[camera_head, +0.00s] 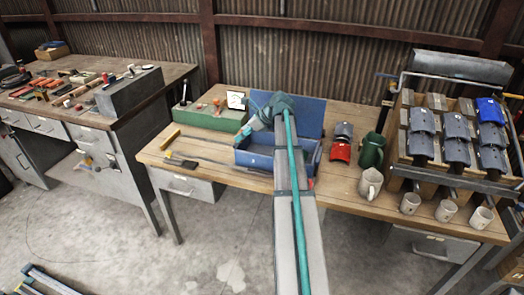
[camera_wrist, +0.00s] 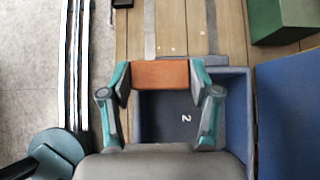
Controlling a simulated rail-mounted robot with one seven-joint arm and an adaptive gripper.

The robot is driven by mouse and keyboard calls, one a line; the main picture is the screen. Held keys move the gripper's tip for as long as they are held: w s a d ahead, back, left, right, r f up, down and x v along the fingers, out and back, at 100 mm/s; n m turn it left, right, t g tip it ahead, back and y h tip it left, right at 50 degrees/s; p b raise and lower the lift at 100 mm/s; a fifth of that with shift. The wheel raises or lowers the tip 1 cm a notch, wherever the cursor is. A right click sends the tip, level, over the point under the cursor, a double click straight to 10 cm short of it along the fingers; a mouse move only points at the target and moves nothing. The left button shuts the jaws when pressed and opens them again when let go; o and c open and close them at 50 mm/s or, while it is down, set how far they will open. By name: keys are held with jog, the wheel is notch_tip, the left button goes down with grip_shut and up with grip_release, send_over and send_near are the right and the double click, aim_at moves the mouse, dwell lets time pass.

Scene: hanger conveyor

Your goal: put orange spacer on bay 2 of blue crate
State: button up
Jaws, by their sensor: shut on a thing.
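The blue crate (camera_head: 252,160) stands on the wooden table with its lid (camera_head: 306,116) raised at the back. In the wrist view the crate (camera_wrist: 241,82) is below my gripper, and a white "2" marks the floor of the bay (camera_wrist: 178,125) in view. My gripper (camera_wrist: 160,78) is shut on the orange spacer (camera_wrist: 160,73), one finger at each end. The spacer appears above the crate's edge beside the marked bay; its exact height is unclear. In the head view my arm covers much of the crate, and I cannot make out the spacer.
A green box (camera_head: 203,116) stands left of the crate. Red and dark curved parts (camera_head: 341,152), a green pitcher (camera_head: 372,152) and mugs (camera_head: 370,184) stand to the right, before a rack (camera_head: 398,155) of grey parts. The raised lid (camera_wrist: 290,115) borders the crate in the wrist view.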

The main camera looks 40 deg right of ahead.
jog(key=s+d+f, duration=0.1)
jog(key=d+f, duration=0.1)
jog(key=s+d+f, duration=0.1)
jog(key=d+f, duration=0.1)
jog(key=d+f+p, duration=0.1)
jog(key=d+f, duration=0.1)
jog(key=d, duration=0.1)
jog(key=shift+s+f, duration=0.4)
jog(key=shift+s+d+f+p, duration=0.1)
jog(key=shift+f+p, duration=0.05)
jog(key=shift+f, duration=0.75)
jog(key=shift+d+f+p, duration=0.1)
jog(key=shift+f+p, duration=0.05)
jog(key=shift+f, duration=0.7)
jog(key=shift+f, duration=0.15)
jog(key=o, duration=1.1)
jog(key=shift+o, duration=0.2)
jog(key=b+v, duration=0.1)
jog(key=v, duration=1.1)
jog(key=shift+r, duration=0.25)
